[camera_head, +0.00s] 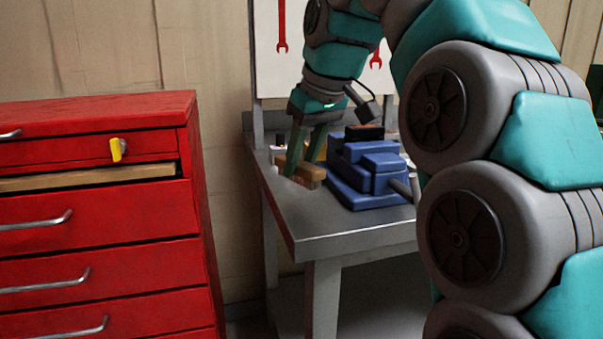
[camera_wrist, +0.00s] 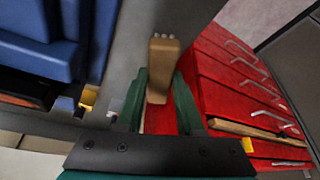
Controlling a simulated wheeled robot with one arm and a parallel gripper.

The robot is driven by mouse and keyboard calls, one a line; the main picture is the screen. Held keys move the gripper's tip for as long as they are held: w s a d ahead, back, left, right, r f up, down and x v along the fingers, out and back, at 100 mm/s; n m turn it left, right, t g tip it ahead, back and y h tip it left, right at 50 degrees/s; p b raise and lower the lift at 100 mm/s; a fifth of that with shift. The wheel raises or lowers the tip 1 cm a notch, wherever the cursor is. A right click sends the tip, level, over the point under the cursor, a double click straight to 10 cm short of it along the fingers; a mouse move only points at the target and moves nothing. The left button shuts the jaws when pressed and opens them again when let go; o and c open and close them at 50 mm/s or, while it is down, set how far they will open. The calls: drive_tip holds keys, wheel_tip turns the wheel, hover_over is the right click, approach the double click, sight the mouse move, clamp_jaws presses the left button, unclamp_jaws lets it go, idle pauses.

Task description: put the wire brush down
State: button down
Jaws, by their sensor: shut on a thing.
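The wire brush (camera_head: 311,173) has a brown wooden body and is low over the left part of the grey workbench (camera_head: 340,226), left of the blue vise (camera_head: 372,172). My gripper (camera_head: 301,160) points down and is shut on the brush. In the wrist view the brush (camera_wrist: 160,68) stands out between the two green fingers of my gripper (camera_wrist: 160,102), with pale bristles at its far end. A finger hides part of the brush in the head view. I cannot tell whether the brush touches the bench top.
A red tool cabinet (camera_head: 95,225) stands left of the bench, one drawer slightly open, with a yellow piece (camera_head: 117,150) above it. Small items, one yellow (camera_wrist: 88,96), lie near the vise. A panel with red wrenches (camera_head: 282,28) rises behind. The front bench top is clear.

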sight(313, 165)
drive_tip(key=shift+w+f, duration=0.15)
drive_tip(key=shift+w, duration=0.8)
drive_tip(key=shift+f, duration=1.75)
drive_tip(key=shift+f, duration=0.1)
drive_tip(key=c, duration=0.5)
unclamp_jaws()
drive_tip(key=shift+c, duration=0.2)
drive_tip(key=shift+v, duration=2.6)
drive_tip(key=p+v, duration=0.2)
drive_tip(key=shift+r+p, duration=0.3)
drive_tip(key=shift+r, duration=0.05)
drive_tip(key=shift+s+f, duration=0.1)
drive_tip(key=shift+s, duration=0.05)
